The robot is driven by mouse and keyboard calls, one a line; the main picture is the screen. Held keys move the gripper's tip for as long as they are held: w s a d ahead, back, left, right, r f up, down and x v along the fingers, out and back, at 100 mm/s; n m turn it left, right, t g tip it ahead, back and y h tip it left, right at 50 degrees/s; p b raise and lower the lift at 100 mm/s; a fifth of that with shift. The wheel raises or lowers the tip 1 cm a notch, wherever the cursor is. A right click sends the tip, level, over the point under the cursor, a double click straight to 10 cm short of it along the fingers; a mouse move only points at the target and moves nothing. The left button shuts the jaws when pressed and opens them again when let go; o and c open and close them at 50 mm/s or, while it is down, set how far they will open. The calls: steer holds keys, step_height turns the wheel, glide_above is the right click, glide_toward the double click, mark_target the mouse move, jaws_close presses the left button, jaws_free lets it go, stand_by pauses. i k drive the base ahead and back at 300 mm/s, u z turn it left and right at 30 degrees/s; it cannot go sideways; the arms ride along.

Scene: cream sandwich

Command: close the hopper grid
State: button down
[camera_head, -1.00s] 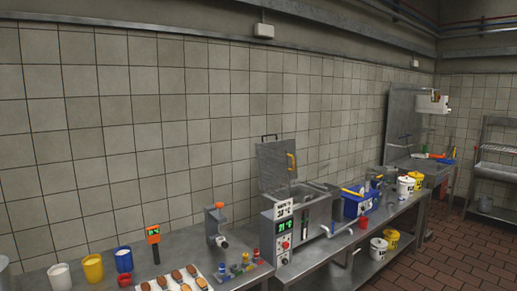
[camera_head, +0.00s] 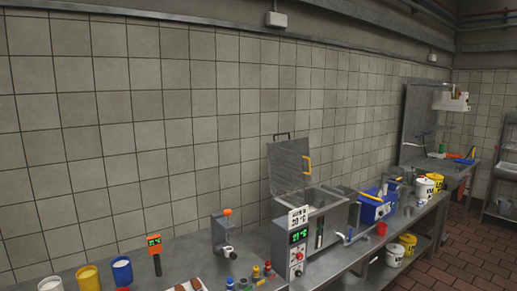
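The hopper grid (camera_head: 291,166) is a grey metal panel with a yellow handle (camera_head: 308,165). It stands raised, leaning back near the tiled wall, above the steel hopper machine (camera_head: 336,219) on the bench. The hopper's top opening is uncovered below it. A control panel with a green display (camera_head: 298,236) and a red button is on the machine's front left. My gripper is not in view.
A blue crate (camera_head: 374,207) and white and yellow buckets stand to the right of the machine. To the left are a small clamp-like device (camera_head: 223,233), an orange thermometer (camera_head: 154,250) and cups. The brick-coloured floor in front at right is clear.

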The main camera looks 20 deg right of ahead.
mark_target(302, 153)
steer(key=z, duration=0.15)
steer(key=i, duration=0.95)
steer(key=z, duration=0.7)
